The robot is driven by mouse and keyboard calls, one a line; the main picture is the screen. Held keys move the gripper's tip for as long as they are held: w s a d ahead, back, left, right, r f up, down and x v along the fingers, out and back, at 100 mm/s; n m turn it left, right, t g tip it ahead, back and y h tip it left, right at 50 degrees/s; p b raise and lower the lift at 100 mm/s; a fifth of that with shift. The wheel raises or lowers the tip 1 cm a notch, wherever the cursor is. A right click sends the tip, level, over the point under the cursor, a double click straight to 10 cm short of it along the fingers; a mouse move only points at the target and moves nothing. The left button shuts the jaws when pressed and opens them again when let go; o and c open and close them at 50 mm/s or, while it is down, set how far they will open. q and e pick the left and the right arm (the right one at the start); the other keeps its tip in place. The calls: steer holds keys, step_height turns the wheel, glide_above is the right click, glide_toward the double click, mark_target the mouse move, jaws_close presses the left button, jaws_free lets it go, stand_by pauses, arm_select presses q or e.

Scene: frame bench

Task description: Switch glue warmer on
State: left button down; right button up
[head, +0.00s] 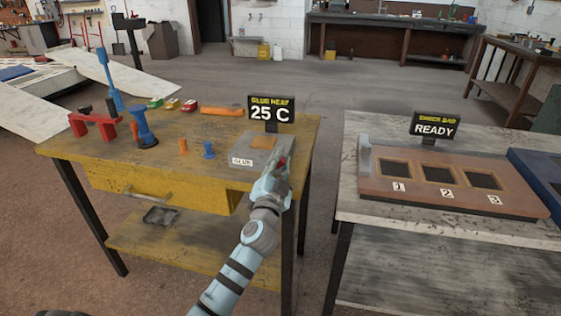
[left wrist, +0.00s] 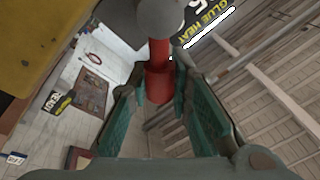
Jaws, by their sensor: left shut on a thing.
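The glue warmer (head: 262,141) is a grey box with a brown top and a GLUE label, at the right end of the yellow bench. Its black sign (head: 270,112) reads GLUE HEAT 25 C. My left gripper (head: 277,172) is at the warmer's right front side and hides part of it. In the left wrist view a red lever (left wrist: 159,82) with a thicker red end sits between the green pads of the left gripper (left wrist: 160,110). The gripper is shut on this lever. The lever's base is partly hidden by a grey rounded part. My right gripper does not show.
The yellow bench (head: 85,150) also holds a red stand, blue tools, small orange and blue pieces and coloured blocks. A second table (head: 400,215) to the right bears a brown board (head: 440,200) with slots 1 to 3 and a READY sign. A floor gap separates them.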

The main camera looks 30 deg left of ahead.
arm_select(q)
steer(key=c, duration=1.4)
jaws_free()
steer(key=shift+c, duration=0.2)
steer(key=shift+s, duration=0.1)
steer(key=v, duration=1.2)
